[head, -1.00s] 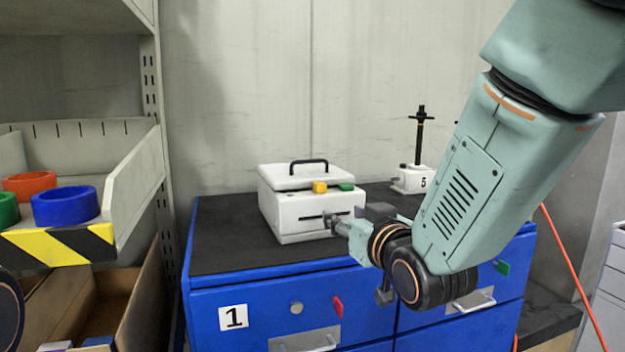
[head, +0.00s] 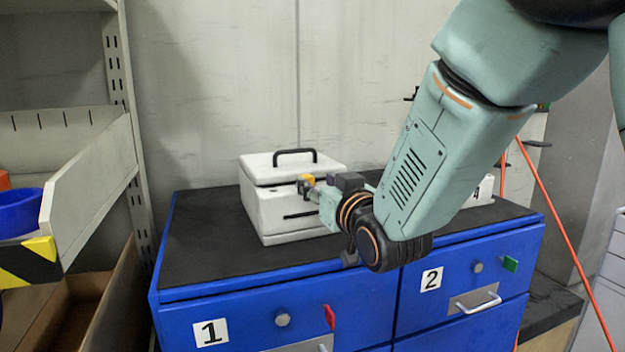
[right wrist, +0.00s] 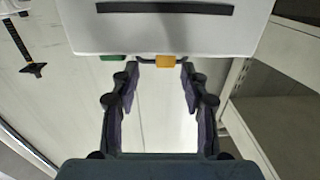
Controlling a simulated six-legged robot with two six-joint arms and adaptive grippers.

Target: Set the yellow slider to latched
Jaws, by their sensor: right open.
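The white box (head: 262,208) with a black lid handle stands on the cabinet's black top. Its yellow slider (head: 306,178) is on the front near the lid seam. My right gripper (head: 312,188) is at the box front, close to the yellow slider. In the right wrist view, which shows the box upside down, the yellow slider (right wrist: 165,61) lies between the open fingertips of my right gripper (right wrist: 158,72). I cannot tell whether a finger touches it. A green piece (right wrist: 113,57) sits beside it, outside the fingers. My left gripper is not in view.
The blue cabinet (head: 270,322) has numbered drawers, with red (head: 329,317) and green (head: 510,264) tabs. A grey shelf with a bin (head: 90,180) stands at left. A white block marked 4 (head: 483,190) is behind my right arm. The cabinet top left of the box is clear.

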